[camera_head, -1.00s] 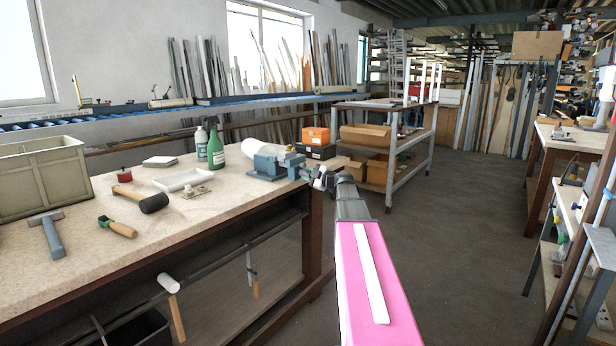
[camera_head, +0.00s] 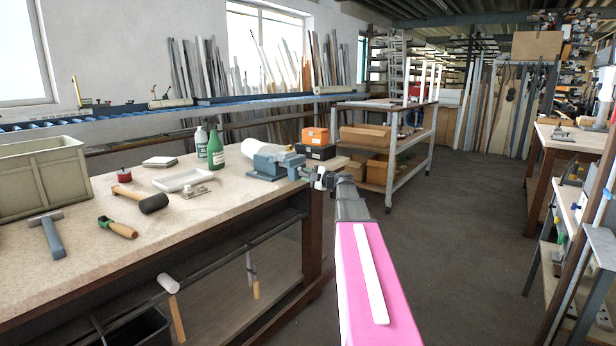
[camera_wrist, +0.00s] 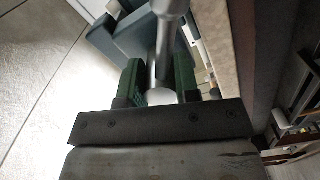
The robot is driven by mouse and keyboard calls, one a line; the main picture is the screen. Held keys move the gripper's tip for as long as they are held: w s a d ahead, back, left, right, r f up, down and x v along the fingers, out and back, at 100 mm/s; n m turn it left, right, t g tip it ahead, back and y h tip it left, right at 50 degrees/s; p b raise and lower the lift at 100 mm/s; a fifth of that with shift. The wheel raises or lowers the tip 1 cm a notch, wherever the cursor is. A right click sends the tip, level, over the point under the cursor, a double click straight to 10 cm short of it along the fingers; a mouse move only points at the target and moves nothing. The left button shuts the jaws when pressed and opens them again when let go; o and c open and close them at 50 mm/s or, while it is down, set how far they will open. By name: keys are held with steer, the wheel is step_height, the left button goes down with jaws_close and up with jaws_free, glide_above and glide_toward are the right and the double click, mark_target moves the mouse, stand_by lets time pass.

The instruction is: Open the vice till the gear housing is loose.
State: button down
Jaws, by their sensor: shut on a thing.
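The blue-grey vice (camera_head: 278,166) stands at the right end of the workbench. A pale, whitish rounded part (camera_head: 258,148), apparently the gear housing, sits at its jaws; I cannot tell from here whether it is clamped or loose. My gripper (camera_head: 318,178) is at the vice's right side, at the bench end. In the wrist view the green-padded fingers of my gripper (camera_wrist: 158,82) are shut on a grey metal bar (camera_wrist: 163,50), the vice handle, whose rounded end shows between them. Part of the vice body (camera_wrist: 135,35) shows beyond the fingers.
An orange box (camera_head: 315,135) stands behind the vice. Open floor (camera_head: 460,220) lies to the right.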

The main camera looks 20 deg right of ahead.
steer(key=c, duration=0.8)
jaws_free()
steer(key=shift+w+a, duration=0.15)
steer(key=shift+c, duration=0.2)
steer(key=v, duration=1.1)
